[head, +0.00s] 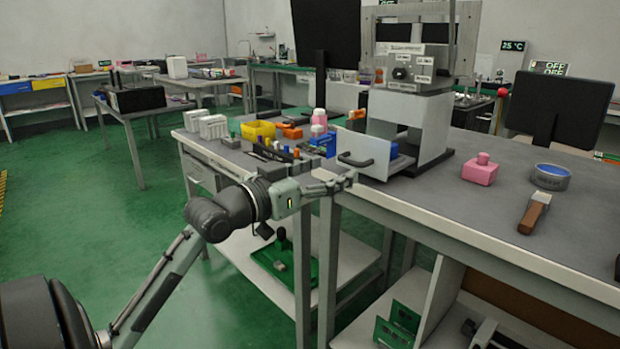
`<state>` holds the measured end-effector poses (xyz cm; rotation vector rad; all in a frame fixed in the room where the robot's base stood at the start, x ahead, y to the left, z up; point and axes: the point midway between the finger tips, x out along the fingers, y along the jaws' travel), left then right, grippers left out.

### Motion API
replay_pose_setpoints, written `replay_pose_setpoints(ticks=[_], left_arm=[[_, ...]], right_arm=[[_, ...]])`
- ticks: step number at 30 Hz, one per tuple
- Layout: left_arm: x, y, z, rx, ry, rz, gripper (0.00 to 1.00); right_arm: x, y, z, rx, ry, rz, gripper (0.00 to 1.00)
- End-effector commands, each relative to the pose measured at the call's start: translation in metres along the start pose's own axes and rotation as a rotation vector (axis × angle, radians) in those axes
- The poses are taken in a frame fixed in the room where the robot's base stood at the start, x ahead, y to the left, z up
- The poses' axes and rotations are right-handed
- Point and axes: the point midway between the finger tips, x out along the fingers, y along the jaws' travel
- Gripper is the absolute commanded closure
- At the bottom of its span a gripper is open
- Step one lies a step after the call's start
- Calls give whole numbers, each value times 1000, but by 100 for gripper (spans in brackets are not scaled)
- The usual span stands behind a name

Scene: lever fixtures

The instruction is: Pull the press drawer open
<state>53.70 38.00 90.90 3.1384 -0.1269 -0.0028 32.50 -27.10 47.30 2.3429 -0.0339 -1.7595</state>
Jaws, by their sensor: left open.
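The press (434,122) stands on the grey workbench, a light-coloured frame with a grey control head. A dark bar handle (355,161) is on that front panel. My left gripper (347,181) is open and empty, just below and slightly left of the handle, near the bench's front edge. It appears apart from the handle, though the exact gap in depth cannot be told. My right gripper is out of view.
A pink block (480,171), a round blue-topped tin (551,177) and a wooden-handled tool (534,213) lie right of the press. A yellow bin (258,132), white containers (213,127) and small coloured parts crowd the left. A dark monitor (560,108) stands at the right.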

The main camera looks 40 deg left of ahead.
Motion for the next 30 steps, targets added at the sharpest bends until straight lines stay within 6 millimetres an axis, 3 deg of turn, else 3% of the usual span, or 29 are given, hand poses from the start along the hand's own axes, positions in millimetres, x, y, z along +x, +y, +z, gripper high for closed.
replay_pose_setpoints(ticks=[3,10,30], left_arm=[[-24,0,2,-1,-4,0,31],[-51,0,1,-2,-2,1,31],[-57,1,0,-2,1,2,31]], right_arm=[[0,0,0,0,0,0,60],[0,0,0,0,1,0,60],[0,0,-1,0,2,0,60]])
